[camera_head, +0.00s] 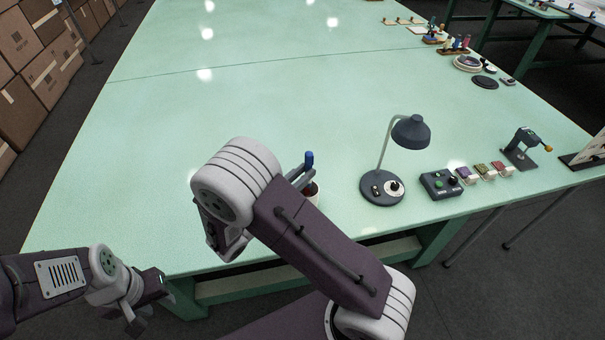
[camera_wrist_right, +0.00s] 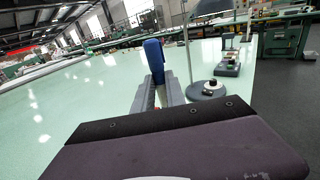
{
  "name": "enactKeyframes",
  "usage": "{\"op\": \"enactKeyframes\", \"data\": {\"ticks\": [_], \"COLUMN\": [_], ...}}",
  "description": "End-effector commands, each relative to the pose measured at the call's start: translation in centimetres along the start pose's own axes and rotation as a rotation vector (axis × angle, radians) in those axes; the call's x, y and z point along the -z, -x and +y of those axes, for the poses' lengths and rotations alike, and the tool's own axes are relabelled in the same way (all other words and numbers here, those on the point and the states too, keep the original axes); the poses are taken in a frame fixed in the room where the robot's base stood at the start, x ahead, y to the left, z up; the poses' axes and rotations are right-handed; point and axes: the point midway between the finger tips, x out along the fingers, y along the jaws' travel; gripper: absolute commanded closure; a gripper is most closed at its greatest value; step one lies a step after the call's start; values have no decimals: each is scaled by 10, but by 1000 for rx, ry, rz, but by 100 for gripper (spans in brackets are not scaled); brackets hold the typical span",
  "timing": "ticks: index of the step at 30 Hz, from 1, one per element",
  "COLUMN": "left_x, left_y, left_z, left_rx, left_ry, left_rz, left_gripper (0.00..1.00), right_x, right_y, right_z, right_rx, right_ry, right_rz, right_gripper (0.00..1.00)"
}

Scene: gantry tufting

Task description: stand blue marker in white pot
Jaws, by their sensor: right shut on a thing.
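The blue marker (camera_head: 308,160) stands roughly upright in my right gripper (camera_head: 303,172), its blue end above the fingers. In the right wrist view the marker (camera_wrist_right: 154,58) rises between the two finger plates, which are shut on it. A small, pale-rimmed, dark-filled pot (camera_head: 313,190) shows just below the gripper, mostly hidden by my right arm. I cannot tell whether the marker's lower end touches it. My left gripper (camera_head: 150,302) is low at the left, off the table's front edge, away from the marker; its jaw opening is unclear.
On the pale green table (camera_head: 270,80), a dark desk lamp (camera_head: 382,188) stands right of the gripper. Further right are a control box (camera_head: 441,184), several small coloured blocks (camera_head: 484,172) and a dark stand (camera_head: 520,150). The table's left and middle are clear.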

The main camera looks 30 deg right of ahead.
Motion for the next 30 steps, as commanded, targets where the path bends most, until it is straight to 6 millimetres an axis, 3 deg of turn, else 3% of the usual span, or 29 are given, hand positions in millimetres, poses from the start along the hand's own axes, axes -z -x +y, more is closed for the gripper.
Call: {"op": "enactKeyframes", "data": {"ticks": [2, 16, 28, 29, 30], "left_x": [-1, -4, -5, -5, -5], "left_y": [-13, -42, -44, -44, -44], "left_z": [0, -1, -1, -1, -1], "left_rx": [0, 0, 0, 0, 0], "left_ry": [0, 0, 0, 0, 0], "left_rz": [0, 0, 0, 0, 0], "left_gripper": [64, 64, 64, 64, 64], "right_x": [13, 56, 62, 62, 62], "right_y": [0, -1, -1, -1, -1], "right_z": [0, 0, 0, 0, 0], "right_rx": [0, 0, 0, 0, 0], "right_ry": [0, 1, -1, -1, -1], "right_rz": [0, 0, 0, 0, 0], "right_gripper": [100, 100, 100, 76, 65]}}
